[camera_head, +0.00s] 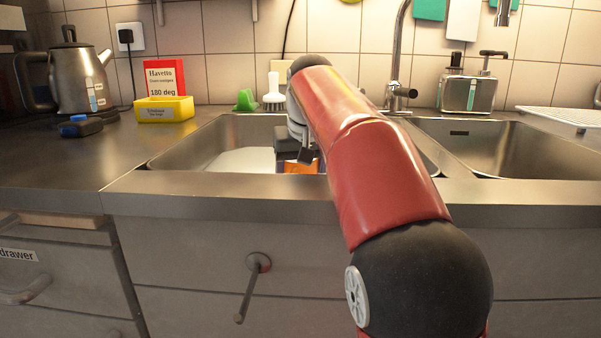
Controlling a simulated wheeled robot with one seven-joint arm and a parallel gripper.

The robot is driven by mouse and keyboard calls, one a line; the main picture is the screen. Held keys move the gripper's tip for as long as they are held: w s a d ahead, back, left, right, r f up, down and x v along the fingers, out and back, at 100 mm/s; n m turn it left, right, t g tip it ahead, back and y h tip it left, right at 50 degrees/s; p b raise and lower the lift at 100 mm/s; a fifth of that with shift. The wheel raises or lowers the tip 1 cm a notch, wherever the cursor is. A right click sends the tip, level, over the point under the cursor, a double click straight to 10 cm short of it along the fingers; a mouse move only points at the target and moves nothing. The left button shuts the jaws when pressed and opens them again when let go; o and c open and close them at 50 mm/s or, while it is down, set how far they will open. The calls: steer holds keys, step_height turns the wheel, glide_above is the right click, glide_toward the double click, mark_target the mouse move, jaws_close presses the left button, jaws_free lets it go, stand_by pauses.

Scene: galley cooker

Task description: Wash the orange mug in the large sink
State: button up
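The large sink (165,160) is set in the counter left of centre, with something white, perhaps foam or water, inside it. A small orange patch, likely the orange mug (300,166), shows in the sink right below my gripper (300,158). My red arm reaches over the counter edge and hides much of the sink and most of my gripper. The fingers are not clear enough to tell if they hold the mug. The faucet (397,60) rises behind the arm.
A second sink basin (500,150) is at the right. A kettle (80,75), yellow box (165,109) and red sign (165,78) stand left. A dish brush (274,95) and green item (245,101) sit behind the sink. A soap dispenser (468,93) stands back right.

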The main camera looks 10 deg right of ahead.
steer(key=shift+r, duration=0.15)
step_height(320, 180, up, 8)
steer(key=p, duration=0.8)
steer(key=shift+p, duration=0.3)
stand_by(0.9)
